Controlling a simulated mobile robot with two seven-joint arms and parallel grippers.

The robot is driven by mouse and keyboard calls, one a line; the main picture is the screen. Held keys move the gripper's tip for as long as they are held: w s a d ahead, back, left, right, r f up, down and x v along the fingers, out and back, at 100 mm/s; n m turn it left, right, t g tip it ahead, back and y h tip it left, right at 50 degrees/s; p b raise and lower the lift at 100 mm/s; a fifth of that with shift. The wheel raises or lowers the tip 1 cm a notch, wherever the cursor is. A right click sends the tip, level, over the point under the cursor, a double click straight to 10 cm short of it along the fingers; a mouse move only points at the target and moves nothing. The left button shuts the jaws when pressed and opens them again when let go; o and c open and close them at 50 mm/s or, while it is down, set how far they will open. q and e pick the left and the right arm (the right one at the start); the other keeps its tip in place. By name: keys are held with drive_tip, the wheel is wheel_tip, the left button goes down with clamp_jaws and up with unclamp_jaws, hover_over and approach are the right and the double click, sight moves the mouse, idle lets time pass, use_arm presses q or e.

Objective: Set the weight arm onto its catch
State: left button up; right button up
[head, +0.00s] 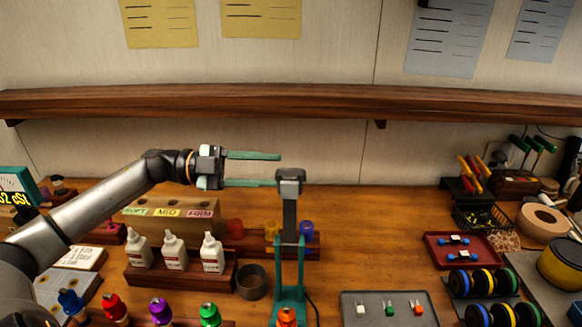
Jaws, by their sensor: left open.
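What looks like the weight arm (291,210) is a dark grey upright bar with a blocky grey head (290,180). It stands on a teal stand (288,290) near the front middle of the bench. My left gripper (278,170) comes in from the left, its two green fingers spread one above the other and pointing right. Nothing is between the fingers. The lower fingertip is close beside the head's left side; I cannot tell whether they touch. I cannot make out the catch. My right gripper is not in view.
White bottles (174,252) stand in a wooden rack left of the stand. Coloured cups (270,230) sit behind it. A grey tray (390,310) with small parts lies to its right. A wooden shelf (300,104) spans the wall above.

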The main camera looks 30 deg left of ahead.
sight(291, 171)
use_arm(q)
drive_tip(key=shift+p+x, duration=0.7)
drive_tip(key=shift+x, duration=1.8)
drive_tip(key=shift+c, duration=0.3)
drive_tip(key=c, duration=0.6)
drive_tip(key=shift+a+r, duration=0.1)
drive_tip(key=shift+r, duration=0.05)
clamp_jaws()
